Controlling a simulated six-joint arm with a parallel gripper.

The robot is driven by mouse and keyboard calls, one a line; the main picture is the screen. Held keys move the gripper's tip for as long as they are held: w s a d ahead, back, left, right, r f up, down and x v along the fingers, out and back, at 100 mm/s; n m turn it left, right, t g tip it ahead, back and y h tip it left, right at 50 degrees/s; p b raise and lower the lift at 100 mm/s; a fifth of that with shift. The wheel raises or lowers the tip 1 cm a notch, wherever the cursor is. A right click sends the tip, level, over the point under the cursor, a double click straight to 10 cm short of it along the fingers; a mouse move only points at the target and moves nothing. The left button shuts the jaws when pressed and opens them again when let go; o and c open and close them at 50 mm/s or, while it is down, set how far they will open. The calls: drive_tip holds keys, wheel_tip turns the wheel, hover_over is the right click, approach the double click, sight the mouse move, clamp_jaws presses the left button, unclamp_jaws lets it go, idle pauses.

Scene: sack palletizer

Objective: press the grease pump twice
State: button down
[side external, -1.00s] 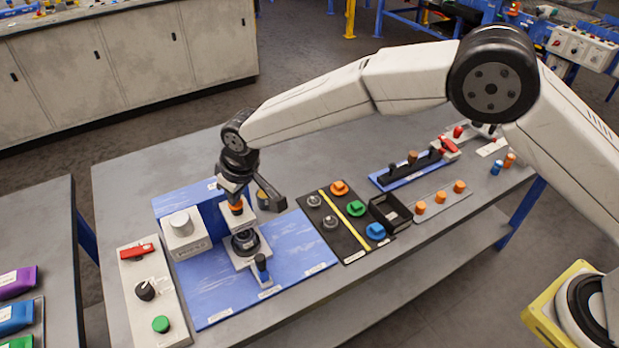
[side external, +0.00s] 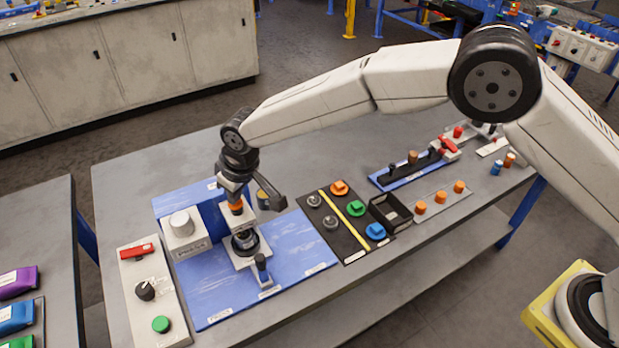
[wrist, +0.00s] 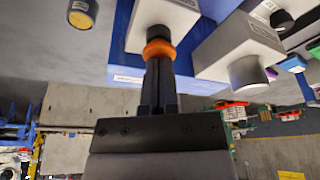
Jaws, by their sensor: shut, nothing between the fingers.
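The grease pump shows as an orange cap (side external: 236,208) on a dark stem above a pale housing, on the blue board left of the middle in the side view. In the wrist view the orange cap (wrist: 158,49) sits right at my fingertips, with the black stem and the pale housing (wrist: 166,12) behind it. My gripper (side external: 235,198) is shut and empty, pointing down directly over the cap. The shut fingers (wrist: 158,68) appear to touch the cap; they hide part of it, so I cannot tell how far it is pressed.
A grey box with a round knob (side external: 181,224) stands close left of the pump. A dark upright handle (side external: 262,268) stands in front. A panel with a red switch, a black dial and a green button (side external: 161,324) lies left. A black board with coloured knobs (side external: 355,208) lies right.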

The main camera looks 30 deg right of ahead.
drive_tip(key=shift+r, duration=0.9)
drive_tip(key=shift+f, duration=1.35)
drive_tip(key=shift+r, duration=0.1)
idle(0.3)
drive_tip(key=shift+r, duration=1.25)
drive_tip(key=shift+r, duration=0.1)
wheel_tip(320, 180, up, 7)
idle(0.8)
